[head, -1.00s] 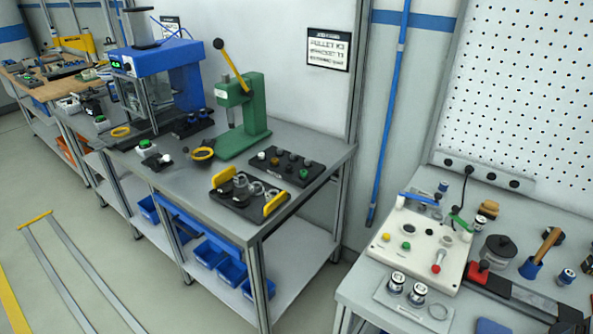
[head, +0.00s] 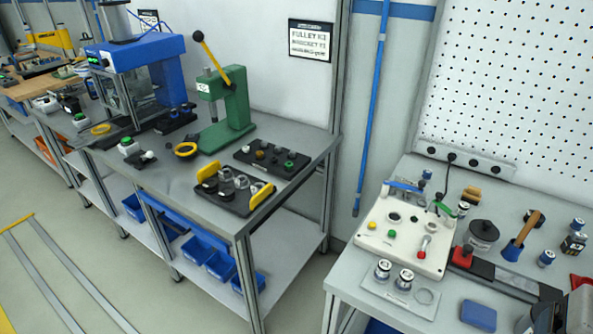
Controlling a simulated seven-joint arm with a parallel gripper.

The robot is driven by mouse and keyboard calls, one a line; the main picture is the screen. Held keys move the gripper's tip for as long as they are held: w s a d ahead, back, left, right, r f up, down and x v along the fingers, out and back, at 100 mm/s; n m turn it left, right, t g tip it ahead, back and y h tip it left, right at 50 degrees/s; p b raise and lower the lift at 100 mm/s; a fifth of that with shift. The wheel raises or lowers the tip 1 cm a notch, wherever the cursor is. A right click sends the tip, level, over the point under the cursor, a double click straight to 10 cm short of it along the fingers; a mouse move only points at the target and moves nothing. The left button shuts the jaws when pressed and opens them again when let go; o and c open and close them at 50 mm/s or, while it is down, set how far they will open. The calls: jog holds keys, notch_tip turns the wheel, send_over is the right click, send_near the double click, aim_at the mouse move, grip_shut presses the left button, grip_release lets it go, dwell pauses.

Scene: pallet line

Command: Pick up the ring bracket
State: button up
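I cannot tell for sure which part is the ring bracket. A black tray with yellow handles (head: 233,206) lies near the front right of the grey bench and holds several small silver and dark round parts (head: 225,174), some ring-like. A yellow ring on a dark round piece (head: 186,149) lies behind it, to the left. Another yellow ring (head: 101,129) lies farther left. My gripper is not in view.
A black plate with several small round parts (head: 289,166) lies behind the tray. A green lever press (head: 238,109) and a blue machine (head: 165,67) stand behind. A white control box (head: 375,243) sits on the right bench (head: 346,272). A gap separates the benches.

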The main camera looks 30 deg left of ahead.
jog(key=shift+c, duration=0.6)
